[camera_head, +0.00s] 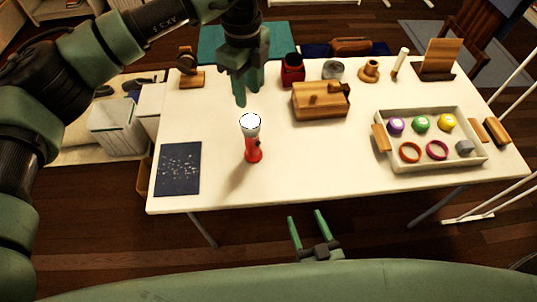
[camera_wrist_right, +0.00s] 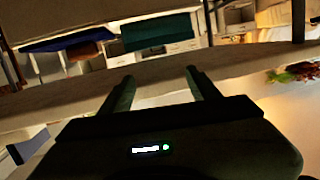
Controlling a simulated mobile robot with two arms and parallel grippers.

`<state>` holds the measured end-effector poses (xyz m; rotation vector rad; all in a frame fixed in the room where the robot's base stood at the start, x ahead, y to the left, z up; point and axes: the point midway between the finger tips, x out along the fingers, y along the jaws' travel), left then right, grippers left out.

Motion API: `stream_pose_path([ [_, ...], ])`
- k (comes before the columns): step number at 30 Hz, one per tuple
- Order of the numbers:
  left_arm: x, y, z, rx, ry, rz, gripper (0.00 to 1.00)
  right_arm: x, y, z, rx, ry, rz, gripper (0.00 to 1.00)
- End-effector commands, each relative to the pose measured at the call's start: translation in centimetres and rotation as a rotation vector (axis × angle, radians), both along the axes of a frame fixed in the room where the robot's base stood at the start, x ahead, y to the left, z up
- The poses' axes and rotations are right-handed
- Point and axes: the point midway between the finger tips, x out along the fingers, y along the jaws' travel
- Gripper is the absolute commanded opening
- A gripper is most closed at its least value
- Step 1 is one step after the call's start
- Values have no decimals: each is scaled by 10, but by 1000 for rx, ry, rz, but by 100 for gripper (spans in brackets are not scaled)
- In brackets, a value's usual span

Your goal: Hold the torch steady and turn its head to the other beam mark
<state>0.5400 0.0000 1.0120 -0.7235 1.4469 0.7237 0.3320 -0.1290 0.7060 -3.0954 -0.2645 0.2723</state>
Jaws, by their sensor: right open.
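The torch (camera_head: 253,147) stands upright on the white table, with a red body and a wider, pale head (camera_head: 250,123) at the top. A small dark spot shows on its side; I cannot make out any beam marks. My left gripper (camera_head: 241,98) points down just above and behind the torch head in the head view and appears apart from it. I cannot tell how far its fingers are open. My right gripper (camera_head: 306,220) is open and empty in front of the table's near edge. Its two fingers also show in the right wrist view (camera_wrist_right: 160,85), with nothing between them.
A dark speckled sheet (camera_head: 178,169) lies left of the torch on the table (camera_head: 300,185). A wooden box (camera_head: 320,103) stands behind right. The table between torch and tray is clear.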

Motion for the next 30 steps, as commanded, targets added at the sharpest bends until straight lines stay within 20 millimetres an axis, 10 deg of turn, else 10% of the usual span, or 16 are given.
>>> stream_pose_path([
  [9, 0, 0, 0, 0, 0, 0, 36, 48, 30, 88, 72, -195, 100, 62],
  [18, 0, 0, 0, 0, 0, 0, 36, 118, 81, 122, 50, -188, 317, 62],
  [30, 0, 0, 0, 0, 0, 0, 36, 160, 101, 135, 23, -178, 353, 62],
])
